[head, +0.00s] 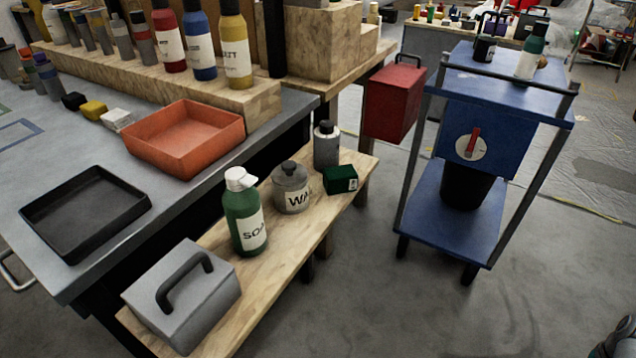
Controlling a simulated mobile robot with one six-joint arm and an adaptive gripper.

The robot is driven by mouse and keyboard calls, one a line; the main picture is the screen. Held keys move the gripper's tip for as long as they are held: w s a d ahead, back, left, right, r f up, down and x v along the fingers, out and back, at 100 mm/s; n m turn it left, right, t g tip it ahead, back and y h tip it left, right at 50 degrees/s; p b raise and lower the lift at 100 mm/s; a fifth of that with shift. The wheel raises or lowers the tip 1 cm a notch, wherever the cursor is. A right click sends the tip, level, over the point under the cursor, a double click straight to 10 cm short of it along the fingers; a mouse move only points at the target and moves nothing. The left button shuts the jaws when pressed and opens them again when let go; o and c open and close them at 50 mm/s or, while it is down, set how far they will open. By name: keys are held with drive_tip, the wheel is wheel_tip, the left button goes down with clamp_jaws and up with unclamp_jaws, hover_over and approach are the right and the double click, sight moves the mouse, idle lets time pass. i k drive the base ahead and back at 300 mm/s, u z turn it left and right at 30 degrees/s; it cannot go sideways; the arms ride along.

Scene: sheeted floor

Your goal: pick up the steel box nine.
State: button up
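A grey metal-looking box (183,296) with a dark arched handle on its lid sits at the near end of the low wooden bench (318,240). It is the only steel-coloured box in view; I see no number nine on it. It stands upright and nothing touches its handle. My gripper is not clearly in view. A dark shape (618,340) is cut off at the lower right corner, and I cannot tell what it is.
Behind the box stand a green soap bottle (245,215), a grey jar (291,188), a grey canister (327,147) and a small green box (341,180). A blue cart (455,222) stands right. A black tray (85,212) lies left.

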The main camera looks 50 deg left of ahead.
sight(337, 180)
drive_tip(key=u, duration=1.9)
drive_tip(key=k, duration=0.9)
drive_tip(key=i, duration=0.6)
drive_tip(key=u, duration=0.05)
